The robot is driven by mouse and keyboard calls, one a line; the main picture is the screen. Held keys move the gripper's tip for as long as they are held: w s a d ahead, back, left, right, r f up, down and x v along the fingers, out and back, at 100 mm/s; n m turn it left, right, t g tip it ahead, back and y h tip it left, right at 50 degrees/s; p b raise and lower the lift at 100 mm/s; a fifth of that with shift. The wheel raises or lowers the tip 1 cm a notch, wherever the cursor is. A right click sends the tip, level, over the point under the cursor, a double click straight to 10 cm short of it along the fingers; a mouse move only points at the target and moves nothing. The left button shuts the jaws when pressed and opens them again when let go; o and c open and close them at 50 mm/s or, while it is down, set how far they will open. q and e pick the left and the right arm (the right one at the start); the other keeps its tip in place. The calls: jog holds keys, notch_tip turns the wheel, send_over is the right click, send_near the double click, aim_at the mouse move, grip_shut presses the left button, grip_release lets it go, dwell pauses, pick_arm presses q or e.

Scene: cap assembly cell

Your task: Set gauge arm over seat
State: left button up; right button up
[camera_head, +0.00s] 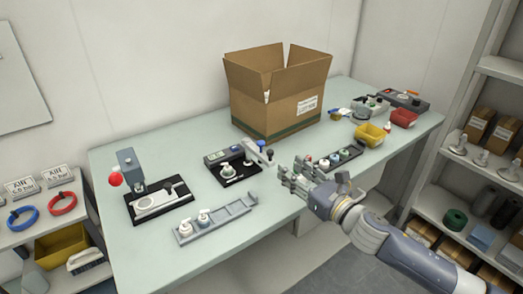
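A gauge fixture on a black base plate (228,176) stands in the middle of the table. A light grey arm (257,155) with a dark blue knob sits at its right side and points out toward the front right. A seat with a white round part (228,170) shows on the plate, to the left of the arm, and the arm does not appear to cover it. My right gripper (290,172) is to the right of the fixture, apart from the arm. Its fingers look spread, with nothing visible between them. My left gripper is out of view.
A press with a red knob (116,179) stands at the left. A grey rack (216,221) with white caps lies in front. An open cardboard box (275,95) stands behind. A dark tray of caps (334,160) and a yellow bin (370,135) are at the right.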

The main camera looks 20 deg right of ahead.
aim_at(272, 153)
jog(key=p+x, duration=0.2)
jog(key=x, duration=0.8)
jog(key=shift+w+a, duration=0.15)
jog(key=shift+w, duration=0.1)
grip_shut()
